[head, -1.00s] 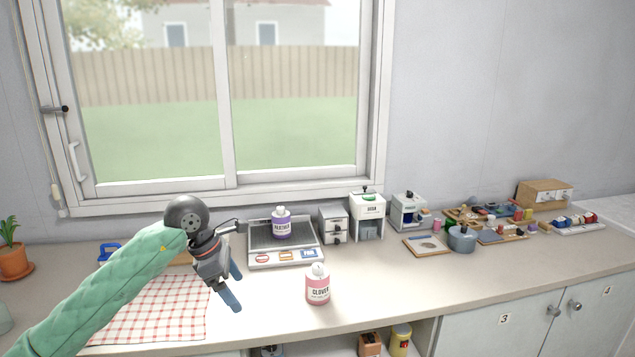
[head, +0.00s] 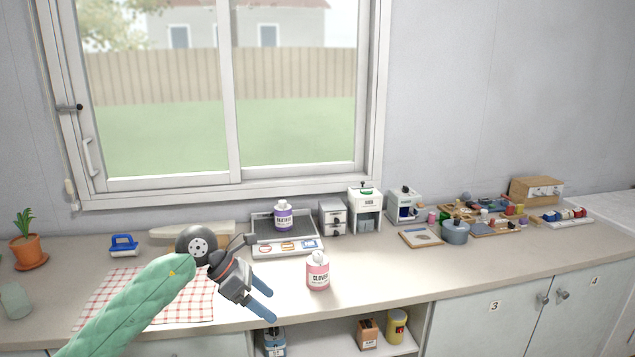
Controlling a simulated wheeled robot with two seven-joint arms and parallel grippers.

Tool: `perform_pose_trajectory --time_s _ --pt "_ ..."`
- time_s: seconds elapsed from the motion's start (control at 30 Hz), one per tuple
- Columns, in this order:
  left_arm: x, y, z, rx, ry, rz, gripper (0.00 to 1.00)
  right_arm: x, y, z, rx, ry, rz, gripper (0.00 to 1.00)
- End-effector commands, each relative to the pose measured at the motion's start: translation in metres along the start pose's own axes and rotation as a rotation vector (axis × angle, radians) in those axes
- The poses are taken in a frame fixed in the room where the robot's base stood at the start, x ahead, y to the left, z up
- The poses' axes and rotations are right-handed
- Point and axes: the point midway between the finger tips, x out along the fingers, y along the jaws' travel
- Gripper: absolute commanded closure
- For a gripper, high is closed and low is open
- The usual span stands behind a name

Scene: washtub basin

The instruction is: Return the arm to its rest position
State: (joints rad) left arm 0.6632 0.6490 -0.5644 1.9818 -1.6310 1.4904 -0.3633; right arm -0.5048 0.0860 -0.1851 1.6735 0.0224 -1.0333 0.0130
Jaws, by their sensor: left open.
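My left gripper (head: 267,303) is in the head view, low and left of the middle, at the end of my green-sleeved left arm (head: 135,312). Its blue fingers are apart with nothing between them. They point down and right, over the counter's front edge, left of a pink bottle labelled "CLOVER" (head: 318,272). The bottle stands upright on the counter and the gripper is apart from it. My right gripper is not in view.
A purple bottle (head: 284,216) stands on a grey tray (head: 261,229) at the back. A checked cloth (head: 188,300) lies under my left arm. A blue brush (head: 124,245) and a potted plant (head: 29,252) are at the left. Counter (head: 375,274) right of the pink bottle is clear.

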Motion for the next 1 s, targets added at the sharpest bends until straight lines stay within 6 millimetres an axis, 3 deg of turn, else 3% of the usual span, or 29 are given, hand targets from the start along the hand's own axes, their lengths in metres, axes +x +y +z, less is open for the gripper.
perform_pose_trajectory --time_s 0.3,0.43,0.57,0.77,0.87,1.0 --pt "0.058 -0.011 0.025 -0.279 -0.475 -0.204 0.12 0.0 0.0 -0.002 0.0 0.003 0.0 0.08" --pt "0.072 -0.004 0.029 -0.474 -0.71 -0.283 0.12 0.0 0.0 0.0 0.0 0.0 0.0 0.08" --pt "0.082 0.013 0.02 -0.7 -0.934 -0.344 0.12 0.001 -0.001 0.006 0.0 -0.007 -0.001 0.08" --pt "0.101 0.051 -0.027 -1.104 -1.248 -0.392 0.12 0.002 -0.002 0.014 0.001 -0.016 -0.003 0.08" --pt "0.117 0.069 -0.066 -1.328 -1.388 -0.391 0.12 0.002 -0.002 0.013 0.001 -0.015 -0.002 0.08" --pt "0.149 0.087 -0.139 -1.665 -1.558 -0.358 0.12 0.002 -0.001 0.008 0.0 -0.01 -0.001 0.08"
